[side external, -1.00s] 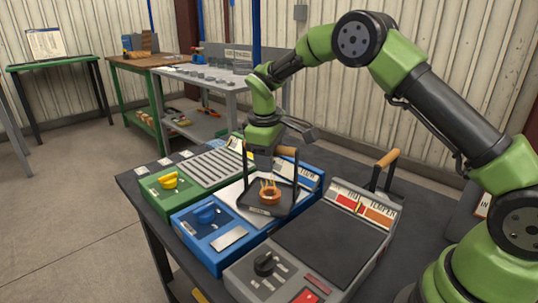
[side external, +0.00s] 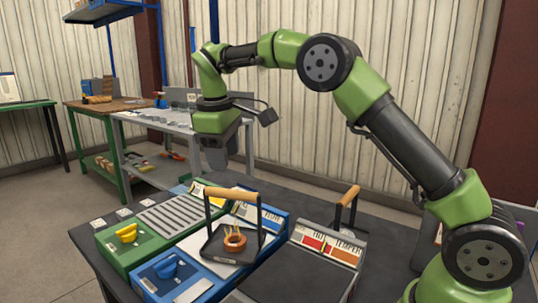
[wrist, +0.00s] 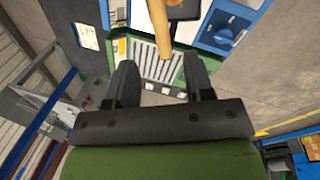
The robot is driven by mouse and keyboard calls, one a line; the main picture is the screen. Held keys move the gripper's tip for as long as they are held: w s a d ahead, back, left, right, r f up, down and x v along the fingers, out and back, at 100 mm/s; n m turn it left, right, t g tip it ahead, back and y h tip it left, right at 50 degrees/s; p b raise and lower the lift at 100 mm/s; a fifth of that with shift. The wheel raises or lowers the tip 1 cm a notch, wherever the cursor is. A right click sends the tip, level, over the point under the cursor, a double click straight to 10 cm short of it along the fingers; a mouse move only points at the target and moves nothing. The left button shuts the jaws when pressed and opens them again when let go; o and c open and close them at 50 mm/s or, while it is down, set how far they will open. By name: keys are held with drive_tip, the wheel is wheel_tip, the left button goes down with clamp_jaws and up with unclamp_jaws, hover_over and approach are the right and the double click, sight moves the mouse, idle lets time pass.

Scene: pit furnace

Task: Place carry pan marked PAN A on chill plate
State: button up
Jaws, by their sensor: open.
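A carry pan (side external: 214,246) with a dark tray, tall dark uprights and a wooden handle (side external: 233,192) stands upright on the pale plate of a blue unit (side external: 271,229). It carries a copper-coloured coil (side external: 235,239); I cannot read its tag. A handle also shows in the wrist view (wrist: 158,20). A green unit (side external: 118,238) with a slatted grey plate (side external: 172,219) is beside the blue one. I cannot tell by label which is the chill plate. My gripper (side external: 215,160) is open and empty, above and apart from the pan handle. Its jaws also show in the wrist view (wrist: 160,77).
A grey unit (side external: 308,277) labelled TEMPER has a bare dark plate. Behind its back panel stands another wooden handle (side external: 349,195), its lower part hidden. Yellow (side external: 125,233) and blue (side external: 167,267) knobs rise at the front. Benches stand behind; the air around my gripper is clear.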

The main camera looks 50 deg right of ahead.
drive_tip(key=s+a+r+m+t+y, duration=0.1)
drive_tip(key=s+r+m+t, duration=0.2)
drive_tip(key=s, duration=0.6)
drive_tip(key=s+a+r+m+t+y, duration=0.1)
drive_tip(key=s+a+r+m+y, duration=0.1)
drive_tip(key=s+r, duration=0.5)
drive_tip(key=s+f+m+t+y, duration=0.1)
drive_tip(key=s+f, duration=0.4)
drive_tip(key=s, duration=0.5)
drive_tip(key=m+t, duration=0.1)
drive_tip(key=m, duration=0.1)
drive_tip(key=shift+s+a+f+m, duration=0.15)
drive_tip(key=shift+a+f+m, duration=0.15)
drive_tip(key=shift+a, duration=0.1)
drive_tip(key=shift+c, duration=0.2)
